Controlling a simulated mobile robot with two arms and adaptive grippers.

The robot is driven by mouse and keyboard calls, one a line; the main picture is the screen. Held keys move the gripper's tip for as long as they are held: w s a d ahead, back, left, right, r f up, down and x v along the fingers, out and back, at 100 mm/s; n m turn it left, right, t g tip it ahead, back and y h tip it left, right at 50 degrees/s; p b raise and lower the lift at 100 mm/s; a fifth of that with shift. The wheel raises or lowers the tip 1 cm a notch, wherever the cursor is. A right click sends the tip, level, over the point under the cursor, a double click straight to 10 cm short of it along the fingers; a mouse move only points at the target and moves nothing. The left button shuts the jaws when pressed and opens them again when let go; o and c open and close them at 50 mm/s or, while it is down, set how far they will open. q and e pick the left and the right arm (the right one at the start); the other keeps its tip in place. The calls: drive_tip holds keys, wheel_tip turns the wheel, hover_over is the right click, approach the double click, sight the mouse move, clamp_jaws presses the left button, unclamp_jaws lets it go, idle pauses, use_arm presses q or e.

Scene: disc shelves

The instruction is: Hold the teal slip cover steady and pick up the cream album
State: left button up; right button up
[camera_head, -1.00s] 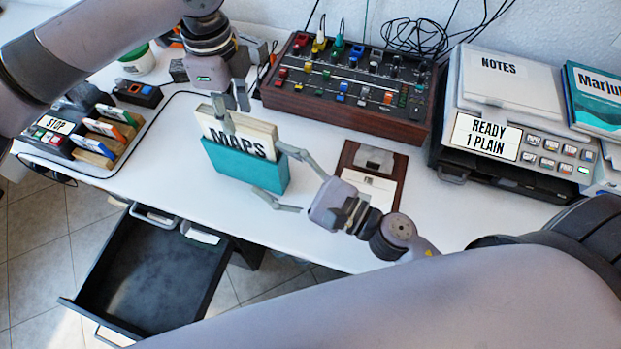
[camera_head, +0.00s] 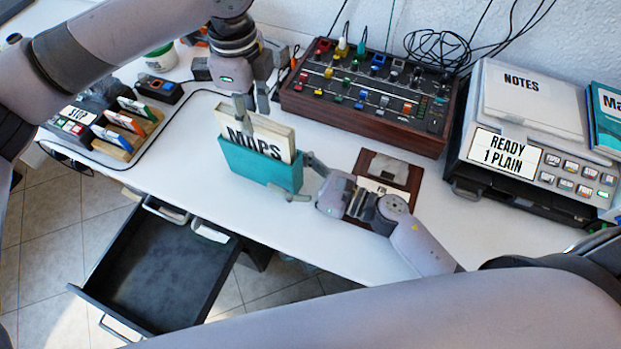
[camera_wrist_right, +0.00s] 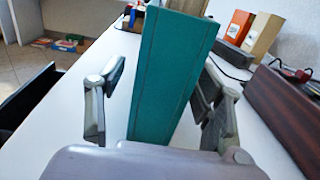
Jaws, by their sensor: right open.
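The teal slip cover (camera_head: 262,175) stands upright on the desk. The cream album (camera_head: 286,134), marked MAPS, sits in it with its upper part showing above the rim. My left gripper (camera_head: 252,108) is above the album, with one finger in front of its face and the other behind its top edge. Whether these fingers press on it is unclear. My right gripper (camera_head: 298,180) is open at the cover's right end. In the right wrist view the teal cover (camera_wrist_right: 172,70) stands between its two spread fingers, with visible gaps beside it.
A wood-sided control panel (camera_head: 365,125) with cables stands behind. A brown folder (camera_head: 390,172) lies right of the cover. A grey device (camera_head: 530,165) stands at the right, a STOP unit (camera_head: 85,115) at the left. An open black drawer (camera_head: 160,260) juts out below the desk's front edge.

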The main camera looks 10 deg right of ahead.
sight(272, 166)
drive_tip(key=shift+x, duration=2)
drive_tip(key=shift+c, duration=0.2)
